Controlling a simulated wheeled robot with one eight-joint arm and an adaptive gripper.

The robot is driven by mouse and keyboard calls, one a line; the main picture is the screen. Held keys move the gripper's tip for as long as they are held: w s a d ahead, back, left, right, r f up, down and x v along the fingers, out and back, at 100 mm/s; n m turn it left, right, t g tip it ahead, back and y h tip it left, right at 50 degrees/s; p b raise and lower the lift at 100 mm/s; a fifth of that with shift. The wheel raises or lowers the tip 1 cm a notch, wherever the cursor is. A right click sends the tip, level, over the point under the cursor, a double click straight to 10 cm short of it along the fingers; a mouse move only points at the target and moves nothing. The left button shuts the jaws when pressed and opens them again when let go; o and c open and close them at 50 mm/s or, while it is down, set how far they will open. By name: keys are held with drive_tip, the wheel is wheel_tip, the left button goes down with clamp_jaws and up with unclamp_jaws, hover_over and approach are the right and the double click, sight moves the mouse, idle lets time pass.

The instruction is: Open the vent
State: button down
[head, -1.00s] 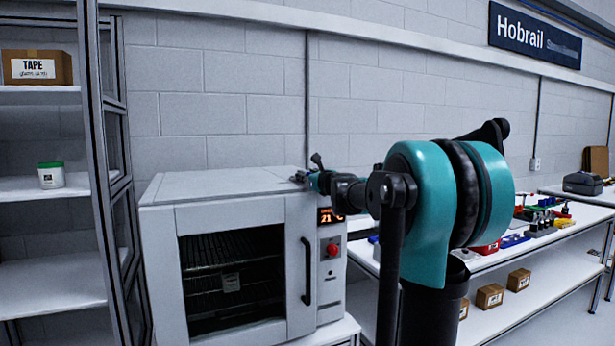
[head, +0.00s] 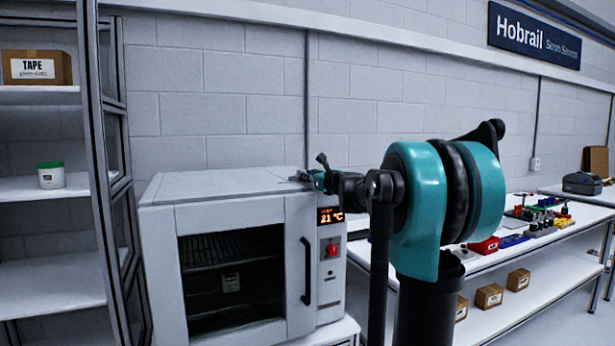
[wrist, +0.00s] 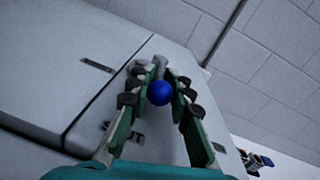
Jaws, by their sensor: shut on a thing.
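A white oven (head: 230,205) stands against the wall, its glass door shut. In the wrist view a round blue knob (wrist: 160,92) sits between the fingers of my gripper (wrist: 158,84) by the oven's top edge. A grey stem or post shows behind the knob. I take the knob to be the vent's handle, but the vent opening is not clear. A dark slot (wrist: 97,64) lies in the white surface at left. In the head view my gripper (head: 314,178) is small at the oven's top right corner; the knob is hidden there.
The oven's control panel (head: 331,262) has a lit display and a red knob. A shelf rack (head: 45,195) stands at left. At right a white workbench (head: 490,262) holds coloured parts, with boxes below. The brick wall is close behind the oven.

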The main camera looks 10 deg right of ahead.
drive_tip(key=shift+w+d+n+g+y, duration=0.4)
drive_tip(key=shift+n+g+y, duration=0.35)
drive_tip(key=shift+y, duration=0.4)
drive_tip(key=shift+w+d+n+g+y, duration=0.15)
drive_tip(key=shift+d+n+g+y, duration=0.4)
drive_tip(key=shift+n+y, duration=0.45)
drive_tip(key=c, duration=1.3)
unclamp_jaws()
drive_tip(key=shift+c, duration=0.2)
drive_tip(key=v, duration=1.2)
drive_tip(key=shift+f, duration=0.1)
drive_tip(key=shift+c, duration=0.4)
